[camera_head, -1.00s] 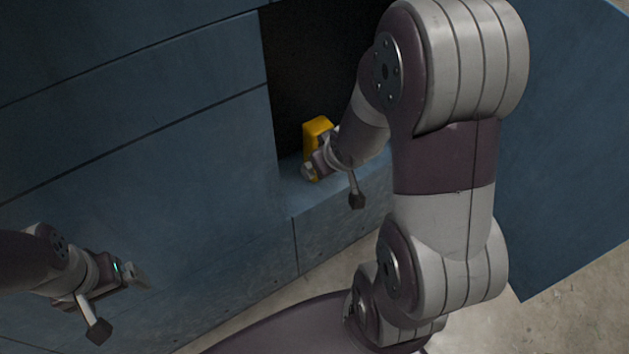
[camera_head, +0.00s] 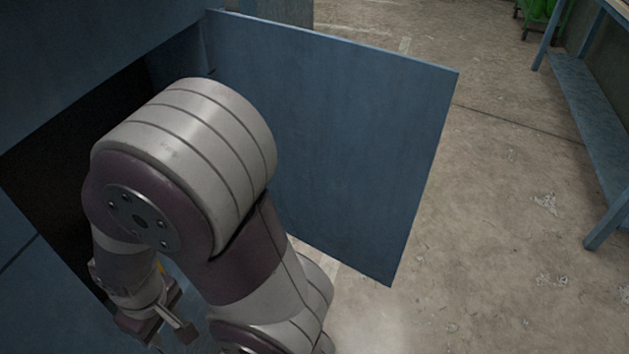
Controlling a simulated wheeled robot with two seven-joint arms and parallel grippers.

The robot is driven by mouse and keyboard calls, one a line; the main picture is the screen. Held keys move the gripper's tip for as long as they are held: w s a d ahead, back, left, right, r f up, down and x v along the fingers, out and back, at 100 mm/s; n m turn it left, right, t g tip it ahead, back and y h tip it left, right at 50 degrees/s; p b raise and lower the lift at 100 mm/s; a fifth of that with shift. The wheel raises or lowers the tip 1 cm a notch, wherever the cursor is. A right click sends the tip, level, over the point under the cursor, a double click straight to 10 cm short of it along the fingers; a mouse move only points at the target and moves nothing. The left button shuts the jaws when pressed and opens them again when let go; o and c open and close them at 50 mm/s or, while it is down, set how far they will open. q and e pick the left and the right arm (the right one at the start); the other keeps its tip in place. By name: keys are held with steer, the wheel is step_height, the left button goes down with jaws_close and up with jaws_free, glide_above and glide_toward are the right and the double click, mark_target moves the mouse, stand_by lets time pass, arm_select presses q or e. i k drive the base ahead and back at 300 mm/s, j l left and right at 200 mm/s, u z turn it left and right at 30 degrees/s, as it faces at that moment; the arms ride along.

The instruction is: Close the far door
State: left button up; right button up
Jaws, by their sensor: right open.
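The blue door (camera_head: 350,130) stands wide open, hinged at its left edge on the blue cabinet (camera_head: 90,35). Its free edge points right over the floor. My right arm is in front of the dark cabinet opening (camera_head: 60,150) and hides part of it and of the door's lower left. The gripper is apart from the door. My left gripper is out of view.
A blue bench or table (camera_head: 590,110) stands at the right edge. A green object (camera_head: 541,10) is at the top right. The concrete floor (camera_head: 500,220) between door and bench is clear.

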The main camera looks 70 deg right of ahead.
mark_target(356, 128)
steer(key=k+l, duration=0.55)
steer(key=k, duration=0.15)
steer(key=k+l, duration=0.6)
steer(key=i+l+u, duration=0.15)
steer(key=l, duration=1.8)
steer(key=k, duration=0.05)
